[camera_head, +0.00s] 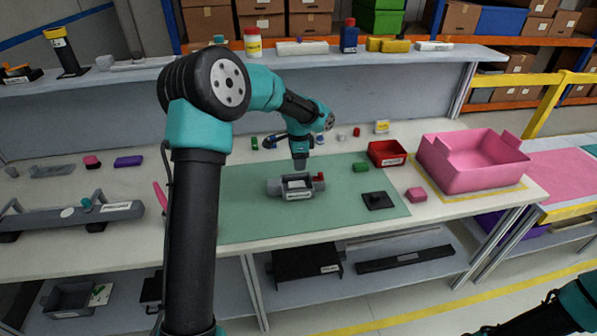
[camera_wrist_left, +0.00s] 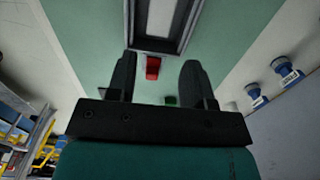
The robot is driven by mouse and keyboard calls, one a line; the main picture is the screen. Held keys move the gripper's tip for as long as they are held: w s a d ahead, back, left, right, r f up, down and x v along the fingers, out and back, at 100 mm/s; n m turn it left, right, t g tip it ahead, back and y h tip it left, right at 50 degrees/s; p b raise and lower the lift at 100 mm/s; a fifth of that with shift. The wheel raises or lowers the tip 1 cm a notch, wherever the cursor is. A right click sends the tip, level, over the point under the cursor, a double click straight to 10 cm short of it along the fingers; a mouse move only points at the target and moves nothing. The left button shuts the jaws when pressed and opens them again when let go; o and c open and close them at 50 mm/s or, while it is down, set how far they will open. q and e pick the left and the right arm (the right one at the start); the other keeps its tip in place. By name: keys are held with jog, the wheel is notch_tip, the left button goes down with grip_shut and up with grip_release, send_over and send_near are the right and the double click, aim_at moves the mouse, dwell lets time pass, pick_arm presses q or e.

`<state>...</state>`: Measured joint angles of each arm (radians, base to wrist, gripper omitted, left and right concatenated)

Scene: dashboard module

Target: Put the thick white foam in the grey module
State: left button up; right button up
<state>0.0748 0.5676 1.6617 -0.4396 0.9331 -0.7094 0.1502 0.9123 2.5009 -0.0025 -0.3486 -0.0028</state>
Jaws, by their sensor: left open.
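The grey module (camera_head: 276,187) sits on the green mat, with a red part at its right end. It also shows at the top of the left wrist view (camera_wrist_left: 129,22), with a pale strip (camera_wrist_left: 162,14) inside its dark frame. I cannot tell whether that strip is the thick white foam. My left gripper (camera_head: 299,164) points down above the module. My right gripper is out of view.
A red bin (camera_head: 387,161) and a large pink bin (camera_head: 455,178) stand at the right. A black plate (camera_head: 378,201), a green block (camera_head: 361,167) and a pink block (camera_head: 417,194) lie nearby. A grey bracketed part (camera_head: 65,217) is at the left. The mat's (camera_head: 255,225) front is clear.

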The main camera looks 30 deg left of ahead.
pick_arm(q)
notch_tip(320, 180, up, 2)
jog(key=shift+r, duration=0.1)
